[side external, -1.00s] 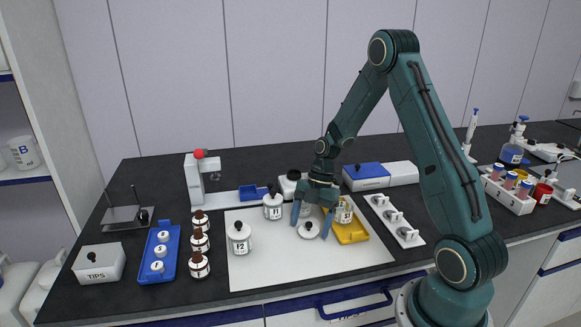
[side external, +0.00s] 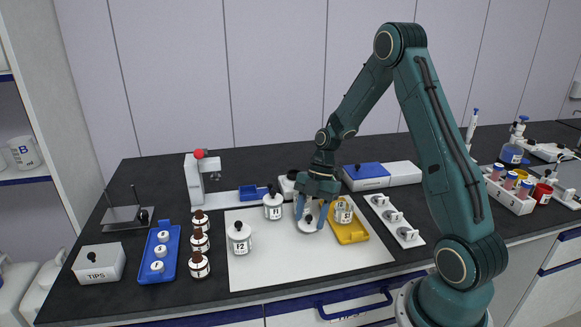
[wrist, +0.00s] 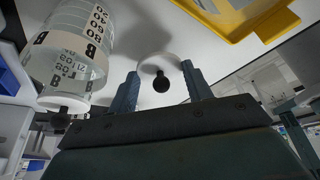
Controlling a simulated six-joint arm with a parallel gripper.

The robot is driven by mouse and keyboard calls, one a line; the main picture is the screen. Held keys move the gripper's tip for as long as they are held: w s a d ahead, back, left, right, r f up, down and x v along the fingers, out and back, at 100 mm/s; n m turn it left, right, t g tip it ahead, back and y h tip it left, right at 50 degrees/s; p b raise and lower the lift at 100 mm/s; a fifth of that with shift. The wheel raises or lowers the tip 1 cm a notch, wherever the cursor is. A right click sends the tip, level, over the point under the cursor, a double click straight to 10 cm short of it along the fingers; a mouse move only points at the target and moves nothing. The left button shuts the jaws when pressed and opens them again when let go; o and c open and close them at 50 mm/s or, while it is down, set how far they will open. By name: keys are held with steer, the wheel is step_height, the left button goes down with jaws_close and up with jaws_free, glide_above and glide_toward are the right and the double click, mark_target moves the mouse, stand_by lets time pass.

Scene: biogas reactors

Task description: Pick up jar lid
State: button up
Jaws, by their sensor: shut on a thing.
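The jar lid (side external: 307,227) is a white disc with a black knob, seen in the side view over the white mat (side external: 262,270). My gripper (side external: 309,222) points down and is shut on the lid, one finger on each side. In the wrist view the lid (wrist: 158,64) and its black knob (wrist: 162,82) show between the two fingertips (wrist: 163,72). The lid seems slightly above the mat; the exact gap is hard to tell.
A yellow tray (side external: 352,232) with a labelled jar (side external: 343,212) is close to the right of my gripper. Lidded white jars (side external: 240,238) stand to the left, with brown bottles (side external: 199,265) beyond. A white rack (side external: 396,220) is further right. The front of the mat is clear.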

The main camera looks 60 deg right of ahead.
step_height(320, 180, up, 18)
stand_by(0.5)
steer(key=shift+f, duration=0.15)
stand_by(0.3)
steer(key=s+d+f, duration=0.6)
steer(key=d, duration=0.3)
steer(key=shift+d+f, duration=0.3)
steer(key=shift+f, duration=0.1)
steer(key=shift+w+f, duration=0.1)
steer(key=shift+f, duration=0.15)
steer(key=shift+f, duration=2.9)
steer(key=shift+f, duration=0.2)
